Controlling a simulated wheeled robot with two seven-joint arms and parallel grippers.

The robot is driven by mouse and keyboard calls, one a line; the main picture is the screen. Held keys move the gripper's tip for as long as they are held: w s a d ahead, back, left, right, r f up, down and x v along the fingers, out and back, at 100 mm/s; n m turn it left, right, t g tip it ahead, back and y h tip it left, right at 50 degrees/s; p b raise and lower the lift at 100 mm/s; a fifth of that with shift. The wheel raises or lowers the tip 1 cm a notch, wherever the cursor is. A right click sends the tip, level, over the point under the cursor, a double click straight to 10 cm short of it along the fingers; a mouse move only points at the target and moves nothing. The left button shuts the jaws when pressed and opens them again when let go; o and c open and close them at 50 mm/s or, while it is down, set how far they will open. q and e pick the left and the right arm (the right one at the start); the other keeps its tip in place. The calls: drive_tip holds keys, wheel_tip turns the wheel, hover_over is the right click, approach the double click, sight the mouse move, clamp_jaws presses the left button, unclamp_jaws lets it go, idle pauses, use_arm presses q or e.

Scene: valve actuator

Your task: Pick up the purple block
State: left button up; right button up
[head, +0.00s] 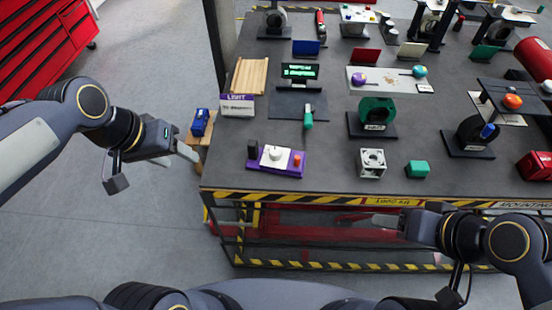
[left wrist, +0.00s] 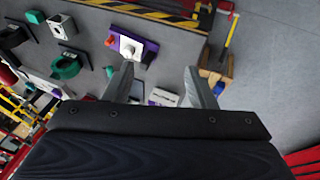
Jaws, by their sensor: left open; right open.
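The purple block (head: 265,165) is a flat purple base with a white top, a white knob and an orange-red button. It lies near the front left edge of the workbench (head: 335,170). In the left wrist view the purple block (left wrist: 149,54) shows just beyond one fingertip. My left gripper (head: 155,167) is open and empty, left of the bench and apart from the block. Its two spread fingers also show in the left wrist view (left wrist: 158,70). My right gripper (head: 398,228) is open in front of the bench's front edge, right of the block; its fingers are only partly visible.
A white cube with a round hole (head: 372,164) and a green block (head: 418,169) sit right of the purple block. A green-handled screwdriver (head: 308,118) and a LIMIT box (head: 237,105) lie behind it. A blue item (head: 200,122) sits on a wooden stand at the bench's left side.

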use_arm(q)
drive_tip(key=w+d+f+m+g+y, duration=0.1)
drive_tip(key=w+d+f+g, duration=0.15)
drive_tip(key=w, duration=0.95)
drive_tip(key=m+y, duration=0.1)
drive_tip(key=y, duration=0.2)
approach(253, 142)
drive_tip(key=shift+w+a+f+g, duration=0.1)
drive_tip(key=shift+w+a+g, duration=0.2)
drive_tip(key=shift+w+g, duration=0.15)
wheel_tip(253, 142, down, 12)
drive_tip(key=shift+s+r, duration=0.1)
drive_tip(key=shift+s, duration=0.05)
drive_tip(key=shift+d, duration=0.1)
clamp_jaws()
